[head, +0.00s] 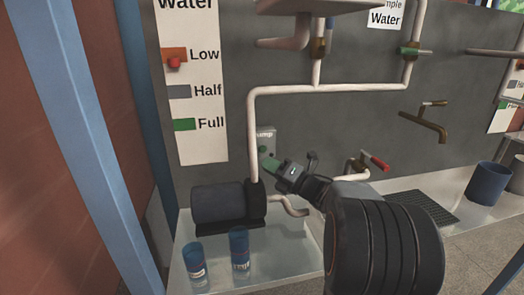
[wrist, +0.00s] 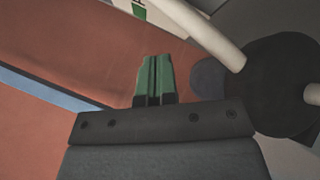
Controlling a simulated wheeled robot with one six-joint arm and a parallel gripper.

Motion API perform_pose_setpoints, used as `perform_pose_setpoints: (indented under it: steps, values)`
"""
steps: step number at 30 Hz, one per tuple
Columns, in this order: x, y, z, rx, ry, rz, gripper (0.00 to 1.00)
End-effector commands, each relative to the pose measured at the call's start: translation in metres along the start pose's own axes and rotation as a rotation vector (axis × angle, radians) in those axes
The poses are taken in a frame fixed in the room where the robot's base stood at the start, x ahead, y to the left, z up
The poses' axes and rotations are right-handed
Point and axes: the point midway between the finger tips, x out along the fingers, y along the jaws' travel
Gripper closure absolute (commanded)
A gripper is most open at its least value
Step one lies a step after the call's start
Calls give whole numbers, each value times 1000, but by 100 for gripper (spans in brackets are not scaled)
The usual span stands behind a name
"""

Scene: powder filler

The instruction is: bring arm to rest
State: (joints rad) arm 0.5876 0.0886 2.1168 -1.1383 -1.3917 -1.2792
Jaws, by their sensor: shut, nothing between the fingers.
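My gripper (head: 267,162) is in the middle of the head view, in front of the grey wall and close to the vertical white pipe (head: 253,135). Its green fingers also show in the wrist view (wrist: 154,80), pressed together with nothing between them. A small grey pump switch box (head: 266,133) is on the wall just behind the fingertips, partly hidden by them. I cannot tell whether the fingers touch it. My arm reaches in from the lower right of the head view.
A dark pump (head: 222,204) sits below my gripper. A red-handled valve (head: 374,162) and a brass tap (head: 428,122) are to the right. A blue post (head: 90,140) stands at the left. A blue bucket (head: 487,184) stands far right.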

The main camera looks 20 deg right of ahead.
Motion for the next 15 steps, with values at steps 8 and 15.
perform_pose_setpoints:
  steps: [8, 15]
  values:
    - [2, 1, 1, 11, -10, -13, 100]
    - [20, 10, 16, 261, -226, -215, 100]
